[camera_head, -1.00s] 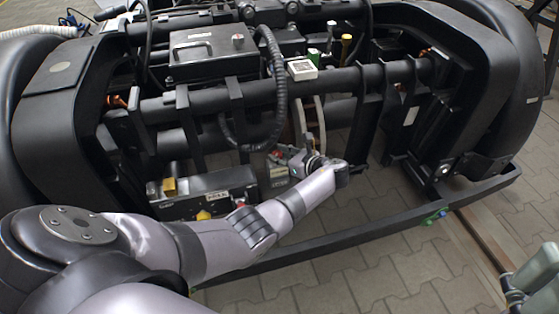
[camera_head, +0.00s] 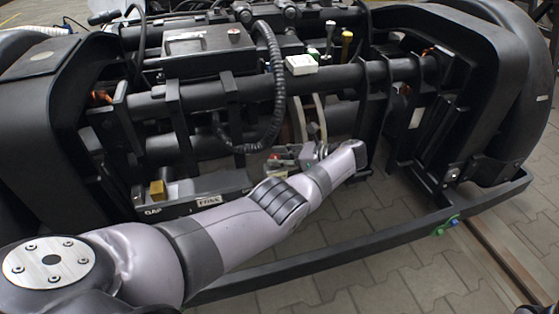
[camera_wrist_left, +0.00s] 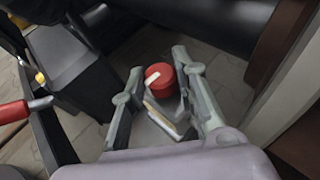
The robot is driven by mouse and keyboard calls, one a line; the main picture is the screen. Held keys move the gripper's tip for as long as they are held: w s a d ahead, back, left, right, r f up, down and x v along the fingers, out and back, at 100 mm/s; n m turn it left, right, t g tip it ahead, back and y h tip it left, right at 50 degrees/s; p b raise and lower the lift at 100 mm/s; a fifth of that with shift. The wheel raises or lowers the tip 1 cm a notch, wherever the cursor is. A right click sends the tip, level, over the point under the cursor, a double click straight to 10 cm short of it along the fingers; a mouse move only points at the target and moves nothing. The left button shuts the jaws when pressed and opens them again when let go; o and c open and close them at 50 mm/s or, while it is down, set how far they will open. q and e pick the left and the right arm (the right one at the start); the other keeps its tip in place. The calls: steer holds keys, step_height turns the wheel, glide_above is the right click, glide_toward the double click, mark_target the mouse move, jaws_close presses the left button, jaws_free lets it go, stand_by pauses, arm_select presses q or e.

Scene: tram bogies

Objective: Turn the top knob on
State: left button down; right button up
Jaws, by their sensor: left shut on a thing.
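A red round knob (camera_wrist_left: 160,79) with a white mark on its face shows in the left wrist view. My left gripper (camera_wrist_left: 163,74) has its two grey fingers around it, one on each side, and is shut on it. In the head view my left gripper (camera_head: 290,160) is low in front of the bogie's middle, partly hidden by my own wrist. A dark box with labels (camera_head: 195,199) and a brass-coloured block (camera_head: 157,190) stands left of it. My right gripper cannot be made out.
A red lever (camera_wrist_left: 14,112) sticks in at the left of the wrist view. The bogie's black tubes (camera_head: 310,82) run above my forearm. A low black frame bar (camera_head: 400,232) passes in front. Paved floor (camera_head: 390,275) is open before it.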

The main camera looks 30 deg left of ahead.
arm_select(q)
steer(key=c, duration=1.2)
jaws_free()
steer(key=shift+c, duration=0.2)
steer(key=shift+r, duration=0.1)
step_height(320, 180, up, 10)
